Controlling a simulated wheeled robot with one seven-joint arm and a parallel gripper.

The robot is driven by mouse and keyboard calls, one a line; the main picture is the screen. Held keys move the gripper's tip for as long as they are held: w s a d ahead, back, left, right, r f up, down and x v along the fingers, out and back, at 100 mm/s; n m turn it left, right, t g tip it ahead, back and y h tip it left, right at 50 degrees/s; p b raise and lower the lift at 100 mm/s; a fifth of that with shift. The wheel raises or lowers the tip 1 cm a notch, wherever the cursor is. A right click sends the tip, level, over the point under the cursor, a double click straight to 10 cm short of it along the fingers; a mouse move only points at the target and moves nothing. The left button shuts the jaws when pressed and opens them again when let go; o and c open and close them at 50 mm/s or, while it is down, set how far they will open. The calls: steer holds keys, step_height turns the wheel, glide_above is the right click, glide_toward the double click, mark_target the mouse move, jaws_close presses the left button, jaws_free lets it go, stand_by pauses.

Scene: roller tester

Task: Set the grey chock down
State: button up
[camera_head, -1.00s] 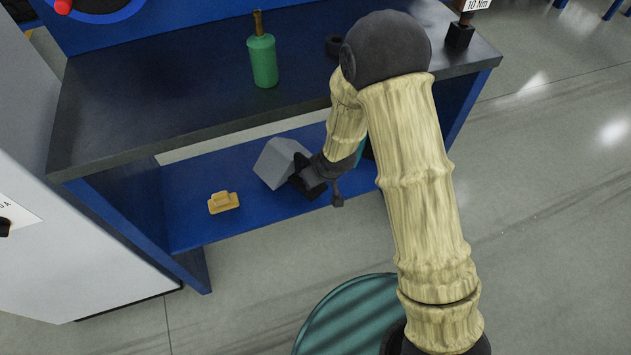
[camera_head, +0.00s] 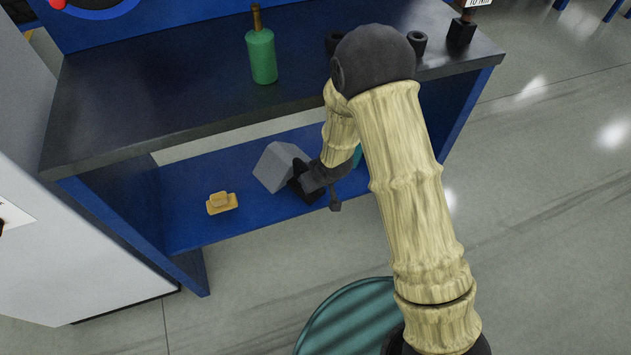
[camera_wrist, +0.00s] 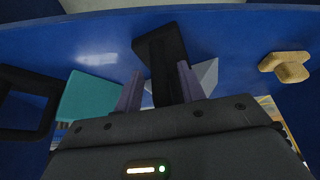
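The grey chock (camera_head: 277,168) is a pale grey block in the head view, over the blue lower shelf of the bench. My gripper (camera_head: 308,183) is at its right side and appears shut on it. In the wrist view, my gripper's fingers (camera_wrist: 158,90) stand on either side of a dark upright part (camera_wrist: 162,55), with a grey face of the chock (camera_wrist: 207,76) beyond the right finger. I cannot tell whether the chock's underside touches the shelf.
A yellow piece (camera_head: 221,203) lies on the blue lower shelf (camera_head: 185,225), left of the chock. A teal thing (camera_wrist: 88,97) is on the other side. The dark bench top (camera_head: 190,100) overhangs the shelf and carries a green bottle (camera_head: 262,58).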

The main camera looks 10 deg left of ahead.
steer(key=shift+r, duration=0.15)
steer(key=p+v, duration=0.4)
steer(key=v, duration=0.7)
steer(key=shift+s+r, duration=0.15)
steer(key=shift+r, duration=0.2)
steer(key=shift+d, duration=0.1)
steer(key=d+r+m+h, duration=0.1)
steer(key=d+r+m, duration=0.1)
steer(key=d+r, duration=0.3)
steer(key=d+r+m+h, duration=0.1)
steer(key=d+r+m, duration=0.1)
steer(key=d, duration=0.5)
steer(key=s+d+r+m+h, duration=0.1)
steer(key=s+d+r+m, duration=0.3)
steer(key=s+d+r, duration=0.2)
steer(key=s+d, duration=0.2)
steer(key=d, duration=0.2)
steer(key=shift+s+d+r+m+g, duration=0.3)
steer(key=shift+s+d+r+g, duration=0.05)
steer(key=shift+s+r+g, duration=0.05)
steer(key=shift+w+d, duration=0.15)
